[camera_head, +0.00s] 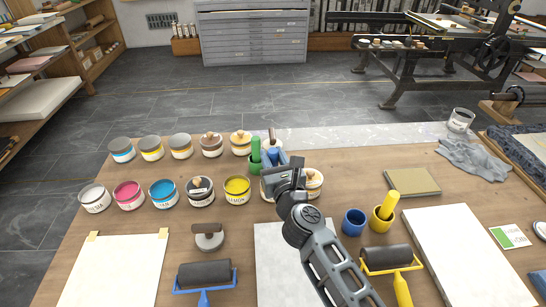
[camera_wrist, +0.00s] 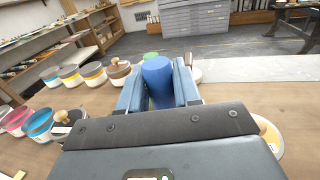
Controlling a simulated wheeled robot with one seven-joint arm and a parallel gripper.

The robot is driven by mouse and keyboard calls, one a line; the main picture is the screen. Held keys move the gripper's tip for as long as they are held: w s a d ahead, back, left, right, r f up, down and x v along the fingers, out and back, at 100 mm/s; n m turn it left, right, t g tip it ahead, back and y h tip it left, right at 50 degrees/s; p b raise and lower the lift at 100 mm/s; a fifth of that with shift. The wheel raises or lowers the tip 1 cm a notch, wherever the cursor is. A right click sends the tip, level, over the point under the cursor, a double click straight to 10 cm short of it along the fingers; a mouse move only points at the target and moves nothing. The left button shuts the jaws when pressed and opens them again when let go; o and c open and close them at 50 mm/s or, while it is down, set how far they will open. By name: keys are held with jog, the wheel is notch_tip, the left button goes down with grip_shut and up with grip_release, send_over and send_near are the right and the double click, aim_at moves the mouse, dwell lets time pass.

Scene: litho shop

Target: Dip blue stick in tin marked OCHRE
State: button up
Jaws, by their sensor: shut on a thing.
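My gripper (camera_head: 276,163) is shut on the blue stick (camera_wrist: 158,80), with one finger on each side of it. In the head view the blue stick (camera_head: 273,155) shows only in part, above the table near the right end of the tin rows. Its lower end is hidden. A tin with an orange band (camera_head: 241,144) stands in the back row. Another tin (camera_head: 314,183) is partly hidden behind my gripper.
The green stick (camera_head: 256,150) stands close left of my gripper. The blue cup (camera_head: 353,222) looks empty; the yellow stick (camera_head: 390,202) stands in a yellow cup. Rollers (camera_head: 205,274) and pale slabs (camera_head: 468,255) lie in front.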

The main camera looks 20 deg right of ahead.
jog(key=shift+f+b, duration=0.5)
jog(key=shift+f, duration=0.15)
dwell(1.4)
jog(key=shift+r, duration=0.1)
notch_tip(320, 180, up, 7)
jog(key=p, duration=0.7)
jog(key=shift+a, duration=0.15)
dwell(0.4)
